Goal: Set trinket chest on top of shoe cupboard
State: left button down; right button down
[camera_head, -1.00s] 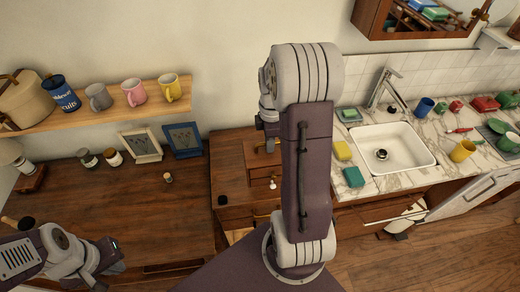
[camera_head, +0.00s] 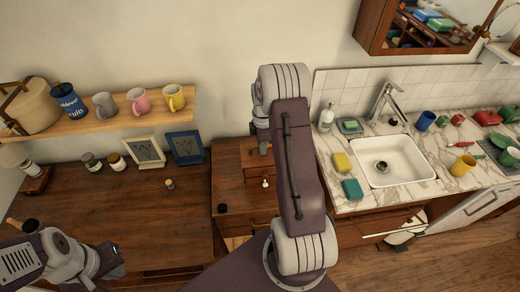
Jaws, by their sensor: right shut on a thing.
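The trinket chest (camera_head: 255,173), a small brown wooden box with drawer fronts and a pale knob, is at the back of a brown wooden cabinet top that looks like the shoe cupboard (camera_head: 229,180). My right gripper (camera_head: 264,148) is at the chest's top, shut on it, and mostly hidden by my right arm. The arm also hides the chest's right side. I cannot tell whether the chest touches the cupboard top. My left gripper (camera_head: 115,272) hangs over the front left of the wooden desk; its fingers are unclear.
A small black item (camera_head: 222,208) lies on the cupboard's front left. The wooden desk (camera_head: 130,215) adjoins on the left, with picture frames (camera_head: 145,151) at its back. A mug shelf (camera_head: 120,120) hangs above. The sink counter (camera_head: 350,207) is on the right.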

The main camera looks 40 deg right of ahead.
jog(key=shift+w+d+f, duration=0.1)
jog(key=shift+w+f, duration=0.2)
jog(key=shift+w, duration=0.25)
jog(key=shift+w+d+f, duration=0.1)
jog(key=shift+w+f, duration=0.2)
jog(key=shift+w, duration=0.25)
jog(key=shift+s+f+p, duration=0.1)
jog(key=shift+f+p, duration=0.3)
jog(key=shift+f, duration=0.05)
notch_tip(320, 180, down, 2)
jog(key=shift+f+p, duration=0.25)
jog(key=shift+p, duration=0.2)
jog(key=shift+f, duration=0.35)
jog(key=shift+f, duration=0.15)
jog(key=c, duration=1.5)
grip_release()
jog(key=shift+o, duration=0.2)
